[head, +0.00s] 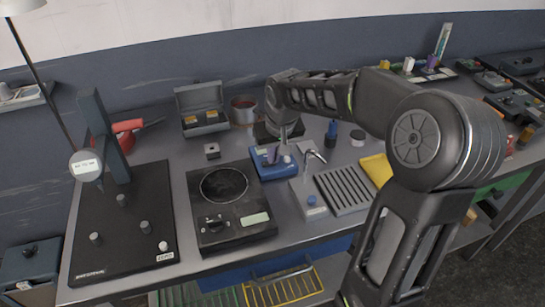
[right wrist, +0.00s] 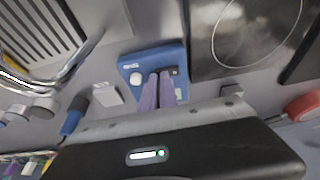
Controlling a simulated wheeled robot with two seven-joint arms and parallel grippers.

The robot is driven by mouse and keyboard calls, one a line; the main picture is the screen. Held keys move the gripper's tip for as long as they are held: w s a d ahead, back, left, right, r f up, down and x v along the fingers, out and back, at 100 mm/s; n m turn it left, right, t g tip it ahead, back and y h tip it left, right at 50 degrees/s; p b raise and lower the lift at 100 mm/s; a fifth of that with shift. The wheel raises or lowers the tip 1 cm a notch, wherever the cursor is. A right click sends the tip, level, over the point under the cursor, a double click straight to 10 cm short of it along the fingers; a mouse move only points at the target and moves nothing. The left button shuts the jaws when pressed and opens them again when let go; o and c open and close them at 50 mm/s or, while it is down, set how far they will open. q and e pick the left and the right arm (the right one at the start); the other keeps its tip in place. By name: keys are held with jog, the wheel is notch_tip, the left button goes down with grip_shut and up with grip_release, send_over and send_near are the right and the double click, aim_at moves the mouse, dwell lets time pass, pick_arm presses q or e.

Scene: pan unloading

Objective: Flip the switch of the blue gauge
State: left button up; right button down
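The blue gauge (head: 262,171) is a small blue box on the bench, right of the black hot plate. It has a white knob (head: 287,159); in the right wrist view the gauge (right wrist: 150,52) also shows a small dark part (right wrist: 173,71) beside the fingertips. My right gripper (head: 273,156) reaches down over the gauge from behind. Its purple fingers (right wrist: 159,76) lie close together over the gauge's face, with nothing visible between them. I cannot tell whether they touch the dark part. My left gripper is not in view.
The hot plate (head: 232,227) stands left of the gauge. A metal tap (head: 314,156) and ribbed drain tray (head: 344,190) stand close on the right. A grey open case (head: 202,109) and a reddish pot (head: 243,111) are behind. A stand on a black base (head: 125,225) is far left.

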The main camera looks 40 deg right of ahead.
jog(key=shift+s+d+f, duration=0.2)
jog(key=shift+s+f, duration=0.25)
jog(key=shift+f, duration=0.25)
jog(key=shift+a, duration=0.15)
jog(key=shift+w+a+r, duration=0.15)
jog(key=shift+w+a, duration=0.1)
jog(key=shift+a, duration=0.25)
jog(key=shift+w+a, duration=0.1)
jog(key=shift+w+r, duration=0.1)
jog(key=shift+r, duration=0.35)
jog(key=r+p, duration=0.2)
jog(key=r, duration=0.1)
jog(key=r+p, duration=0.1)
jog(key=shift+w+d+r, duration=0.15)
jog(key=shift+d, duration=0.1)
jog(key=d+b+v, duration=0.1)
jog(key=v, duration=0.9)
